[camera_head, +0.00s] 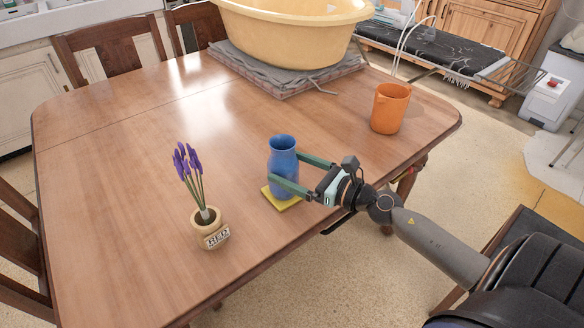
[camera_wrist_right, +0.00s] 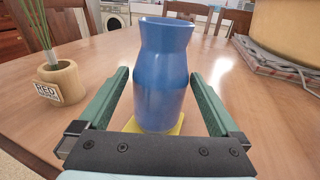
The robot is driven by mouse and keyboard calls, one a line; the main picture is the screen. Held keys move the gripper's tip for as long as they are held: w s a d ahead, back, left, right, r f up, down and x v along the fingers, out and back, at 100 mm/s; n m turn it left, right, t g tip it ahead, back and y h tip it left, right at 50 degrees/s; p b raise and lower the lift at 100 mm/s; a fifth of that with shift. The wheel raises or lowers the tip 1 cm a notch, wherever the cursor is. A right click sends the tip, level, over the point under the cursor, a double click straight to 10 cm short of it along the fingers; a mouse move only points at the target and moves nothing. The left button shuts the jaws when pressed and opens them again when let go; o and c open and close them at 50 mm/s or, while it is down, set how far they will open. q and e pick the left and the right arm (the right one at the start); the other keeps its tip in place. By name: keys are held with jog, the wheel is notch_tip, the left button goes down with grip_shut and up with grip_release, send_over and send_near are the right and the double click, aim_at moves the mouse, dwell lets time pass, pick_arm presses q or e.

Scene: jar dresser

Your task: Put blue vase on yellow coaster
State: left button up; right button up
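The blue vase (camera_head: 283,158) stands upright on the yellow coaster (camera_head: 285,203) near the table's front edge. The vase (camera_wrist_right: 161,75) also shows in the right wrist view, with the coaster (camera_wrist_right: 178,127) showing at its base. My right gripper (camera_head: 285,166) reaches in from the right with one finger on each side of the vase's body. In the right wrist view small gaps show between the vase and both fingers, so the gripper is open around it. My left gripper is not in view.
A plant pot (camera_head: 208,230) with purple flowers stands left of the vase. An orange cup (camera_head: 389,108) is at the table's right. A large yellow basin (camera_head: 290,35) sits on folded grey cloth (camera_head: 285,80) at the back. The wooden table (camera_head: 130,160) is clear at left and centre.

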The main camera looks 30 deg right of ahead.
jog(key=shift+r+p, duration=0.3)
jog(key=b+v, duration=0.3)
jog(key=v, duration=0.9)
jog(key=shift+f, duration=0.1)
dwell(0.3)
